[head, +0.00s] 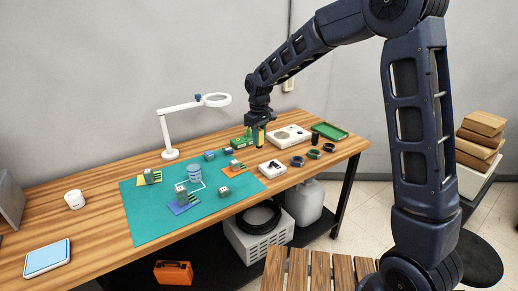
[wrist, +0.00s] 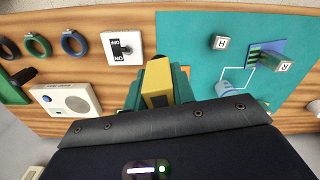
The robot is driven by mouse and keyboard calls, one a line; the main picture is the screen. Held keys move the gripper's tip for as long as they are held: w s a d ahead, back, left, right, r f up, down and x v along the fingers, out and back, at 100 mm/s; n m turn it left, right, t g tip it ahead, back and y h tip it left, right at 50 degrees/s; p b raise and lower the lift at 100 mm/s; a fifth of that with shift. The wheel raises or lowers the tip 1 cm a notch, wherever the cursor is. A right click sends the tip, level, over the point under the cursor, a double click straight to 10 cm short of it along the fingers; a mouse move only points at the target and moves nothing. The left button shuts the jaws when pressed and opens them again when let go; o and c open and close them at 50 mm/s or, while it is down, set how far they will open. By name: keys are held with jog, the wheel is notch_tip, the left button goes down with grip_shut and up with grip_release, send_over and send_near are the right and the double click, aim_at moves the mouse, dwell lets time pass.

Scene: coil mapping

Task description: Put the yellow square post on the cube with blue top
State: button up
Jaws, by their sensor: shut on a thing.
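My gripper (head: 259,142) is shut on the yellow square post (wrist: 157,78) and holds it above the table, near the right edge of the teal mat. The post also shows as a small yellow piece between the fingers in the head view. Several small cubes stand on the mat. Grey cubes stand at the front (head: 224,191), on a blue plate (head: 186,207), on an orange plate and on a yellow plate.
A blue-grey cylinder (head: 194,173) stands mid-mat. A white switch box (head: 272,169), dark rings (head: 298,161), a white device (head: 289,138) and a green tray (head: 329,131) lie to the right. A lamp (head: 170,153) stands behind the mat. The front of the mat has free room.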

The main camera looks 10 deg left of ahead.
jog(key=shift+r, duration=0.4)
jog(key=shift+w+a+r, duration=0.2)
jog(key=shift+a+r, duration=0.05)
jog(key=shift+a, duration=0.05)
jog(key=w+a+r+m, duration=0.1)
jog(key=w+a+r, duration=0.1)
jog(key=w+a, duration=0.35)
jog(key=w+a+r, duration=0.1)
jog(key=w+a, duration=0.2)
jog(key=a, duration=0.6)
jog(key=m, duration=0.1)
send_over(209, 152)
jog(key=f, duration=1.9)
jog(key=shift+s, duration=0.2)
jog(key=shift+f, duration=0.1)
jog(key=o, duration=1)
